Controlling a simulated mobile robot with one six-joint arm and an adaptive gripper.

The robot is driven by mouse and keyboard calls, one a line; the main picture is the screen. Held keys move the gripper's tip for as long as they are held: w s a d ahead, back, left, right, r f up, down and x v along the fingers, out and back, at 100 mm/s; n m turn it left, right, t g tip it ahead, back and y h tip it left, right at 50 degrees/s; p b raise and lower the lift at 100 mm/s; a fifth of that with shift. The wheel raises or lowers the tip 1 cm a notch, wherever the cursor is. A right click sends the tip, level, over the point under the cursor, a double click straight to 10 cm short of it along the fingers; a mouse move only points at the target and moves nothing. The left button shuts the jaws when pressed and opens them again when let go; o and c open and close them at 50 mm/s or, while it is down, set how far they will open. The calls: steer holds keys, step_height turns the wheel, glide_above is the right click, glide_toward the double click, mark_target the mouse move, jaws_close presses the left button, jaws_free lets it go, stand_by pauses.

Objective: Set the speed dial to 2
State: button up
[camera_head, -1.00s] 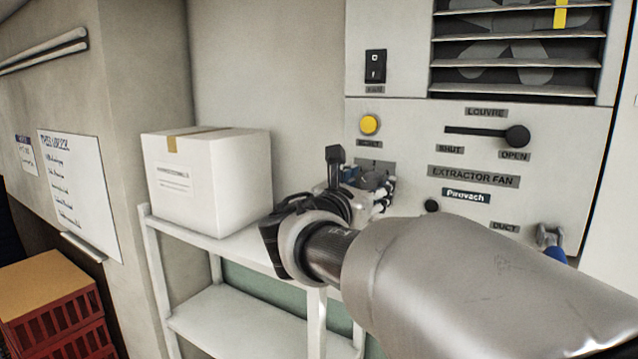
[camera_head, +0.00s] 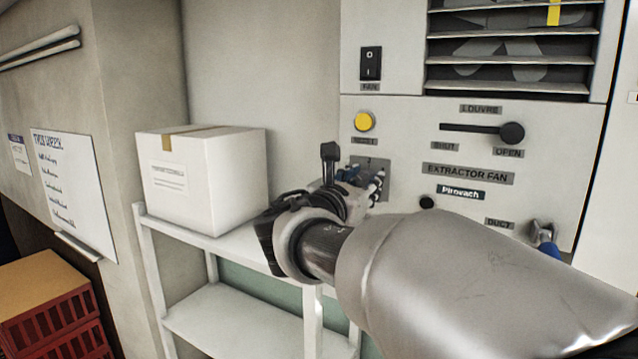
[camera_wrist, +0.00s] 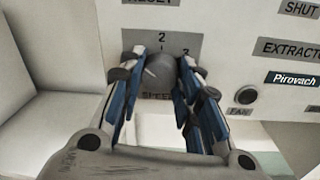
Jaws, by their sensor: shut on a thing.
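The speed dial (camera_wrist: 160,72) is a grey round knob on a grey plate, with "2" above it, "3" to its upper right and "SPEED" below, partly covered. A pale mark on the knob lies left of its middle, pointing to the upper left rather than straight at the 2. The 1 is not visible, with a finger over the plate's left side. My gripper (camera_wrist: 160,70) has its blue-sided fingers on either side of the knob and is shut on it. In the head view my gripper (camera_head: 363,182) is at the panel and hides the dial.
The extractor fan panel (camera_head: 400,120) also carries a fan switch (camera_head: 371,63), a yellow reset button (camera_head: 364,121), a louvre slider (camera_head: 511,133) at OPEN, and a small dark knob (camera_head: 427,202). A white box (camera_head: 204,180) stands on a shelf (camera_head: 185,230) at left.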

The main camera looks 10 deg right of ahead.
steer(key=shift+f+m+b, duration=0.1)
steer(key=shift+m+b, duration=0.2)
steer(key=shift+b, duration=0.2)
steer(key=m+b, duration=0.2)
steer(key=b, duration=0.1)
steer(key=shift+f, duration=0.15)
steer(key=m+b, duration=0.2)
steer(key=b, duration=0.2)
steer(key=shift+m, duration=0.3)
steer(key=m+b, duration=0.4)
steer(key=shift+b, duration=0.35)
steer(key=shift+m+b, duration=0.75)
steer(key=shift+m, duration=0.15)
steer(key=shift+c, duration=0.2)
steer(key=shift+r, duration=0.2)
steer(key=o, duration=1.1)
